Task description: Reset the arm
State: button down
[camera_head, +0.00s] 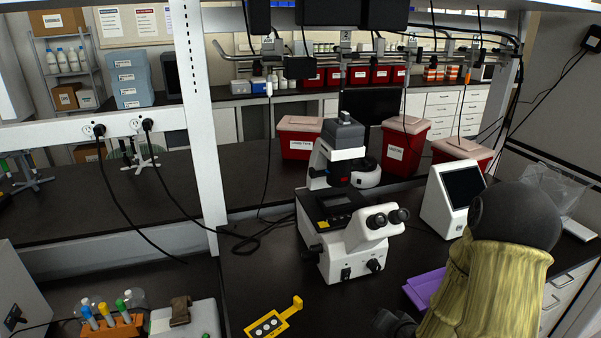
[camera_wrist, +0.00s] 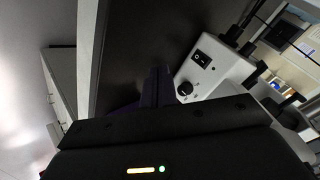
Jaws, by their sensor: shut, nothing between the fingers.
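My arm rises at the lower right of the head view, with a yellowish sleeve and a dark rounded joint. It hides part of the bench behind it. My gripper shows in the wrist view (camera_wrist: 155,86), where its dark fingers are together with nothing seen between them. A dark part of mine also shows at the bottom edge of the head view. A white microscope (camera_head: 345,247) stands upright on the black bench, left of my arm. In the wrist view, the microscope (camera_wrist: 205,68) is close by on the right, apart from the fingers.
A purple item (camera_head: 424,288) lies beside my arm. A white device with a dark screen (camera_head: 452,199) stands behind it. A yellow holder (camera_head: 274,322) and an orange tube rack (camera_head: 112,327) are at the front left. Red bins (camera_head: 403,147) stand behind the microscope.

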jog(key=s+a+r+n+g+h, duration=0.1)
jog(key=s+a+r+n+g, duration=0.1)
jog(key=s+r, duration=0.3)
jog(key=s+a+r+n+g+h, duration=0.1)
jog(key=s+a+r+n+g, duration=0.1)
jog(key=s+r+n+g, duration=0.2)
jog(key=s+r+n, duration=0.1)
jog(key=s+r, duration=0.1)
jog(key=s, duration=0.1)
jog(key=shift+s+a, duration=0.25)
jog(key=shift+s, duration=0.15)
dwell(0.5)
